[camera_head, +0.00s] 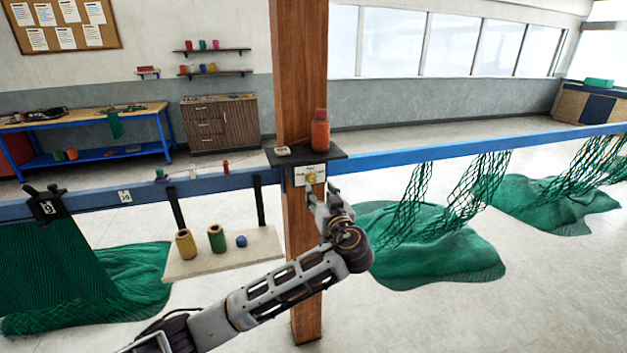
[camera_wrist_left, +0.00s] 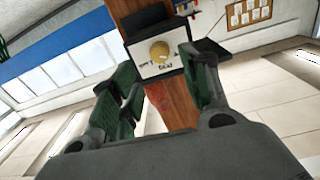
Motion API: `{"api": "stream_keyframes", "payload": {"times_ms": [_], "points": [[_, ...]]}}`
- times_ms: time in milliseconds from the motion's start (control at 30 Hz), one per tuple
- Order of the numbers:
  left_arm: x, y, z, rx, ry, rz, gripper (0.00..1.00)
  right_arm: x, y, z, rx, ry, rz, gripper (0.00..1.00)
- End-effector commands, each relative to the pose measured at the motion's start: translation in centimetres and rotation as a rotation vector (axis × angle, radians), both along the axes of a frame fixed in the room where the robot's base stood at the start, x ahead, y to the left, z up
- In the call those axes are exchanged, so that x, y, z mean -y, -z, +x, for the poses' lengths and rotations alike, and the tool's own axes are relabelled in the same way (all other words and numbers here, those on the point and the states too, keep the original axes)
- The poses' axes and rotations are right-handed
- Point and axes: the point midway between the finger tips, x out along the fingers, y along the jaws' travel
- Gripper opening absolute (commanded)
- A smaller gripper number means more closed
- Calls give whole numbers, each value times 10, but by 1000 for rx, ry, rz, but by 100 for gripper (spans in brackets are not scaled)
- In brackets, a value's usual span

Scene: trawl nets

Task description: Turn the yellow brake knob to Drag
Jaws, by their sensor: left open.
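The yellow brake knob (camera_head: 311,178) sits on a white label plate on the wooden post, below a small dark shelf. In the left wrist view the round yellow knob (camera_wrist_left: 159,51) shows on its white plate (camera_wrist_left: 148,68), with dark lettering along the lower part; "Drag" seems to stand at the lower right. My left gripper (camera_head: 318,196) is just below and in front of the knob, apart from it. In the wrist view its two fingers (camera_wrist_left: 165,75) are spread, with the knob beyond them and nothing held. My right gripper is not in view.
The wooden post (camera_head: 301,75) carries the dark shelf (camera_head: 335,154) with an orange-red spool (camera_head: 320,135). A blue rail (camera_head: 420,153) runs both ways from the post. Green nets (camera_head: 440,250) hang and lie around.

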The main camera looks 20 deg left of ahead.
Motion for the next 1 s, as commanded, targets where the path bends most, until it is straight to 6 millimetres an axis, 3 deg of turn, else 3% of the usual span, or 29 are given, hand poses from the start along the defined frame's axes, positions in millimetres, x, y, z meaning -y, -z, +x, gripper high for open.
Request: {"api": "stream_keyframes", "payload": {"times_ms": [500, 1000], "points": [[-34, -2, 52, 0, -1, 1, 46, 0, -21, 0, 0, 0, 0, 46], [-40, 0, 63, 0, 0, -1, 46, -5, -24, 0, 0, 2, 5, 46]]}}
